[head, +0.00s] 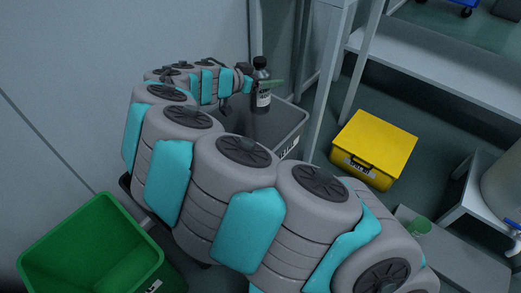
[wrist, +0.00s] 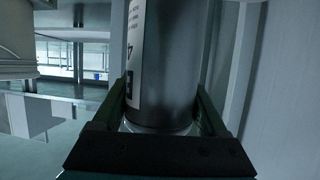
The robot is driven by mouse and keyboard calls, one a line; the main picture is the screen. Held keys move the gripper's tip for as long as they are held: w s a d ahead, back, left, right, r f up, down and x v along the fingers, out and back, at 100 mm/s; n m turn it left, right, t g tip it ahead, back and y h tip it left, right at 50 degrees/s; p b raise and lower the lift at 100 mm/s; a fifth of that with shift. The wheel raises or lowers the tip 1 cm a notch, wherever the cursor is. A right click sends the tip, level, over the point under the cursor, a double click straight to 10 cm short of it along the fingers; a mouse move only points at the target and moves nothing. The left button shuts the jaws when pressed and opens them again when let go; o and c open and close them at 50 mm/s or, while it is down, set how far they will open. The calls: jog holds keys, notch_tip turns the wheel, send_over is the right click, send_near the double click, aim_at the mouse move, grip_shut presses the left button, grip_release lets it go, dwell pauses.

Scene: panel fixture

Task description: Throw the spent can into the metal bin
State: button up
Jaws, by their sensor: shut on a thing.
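The can (head: 262,88) is a dark, bottle-shaped container with a black top and a white label. It is upright in my gripper (head: 262,84), whose green fingers are shut on it. In the wrist view the can (wrist: 168,60) fills the middle, between the two fingers of my gripper (wrist: 163,112). A grey open bin (head: 291,133) with a label on its front stands below the can, partly hidden by my arm. In the head view the can overlaps the bin's back part; the exact height between them is hard to tell.
A green open bin (head: 62,240) stands at the lower left. A yellow lidded box (head: 378,140) is on the floor to the right. A pale table leg (head: 328,85) rises close right of the grey bin, and a wall (head: 70,60) is at the left.

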aim_at(251, 97)
jog(key=shift+a+f, duration=0.15)
jog(key=shift+f, duration=2.85)
jog(key=o, duration=1.3)
jog(key=shift+v, duration=3.9)
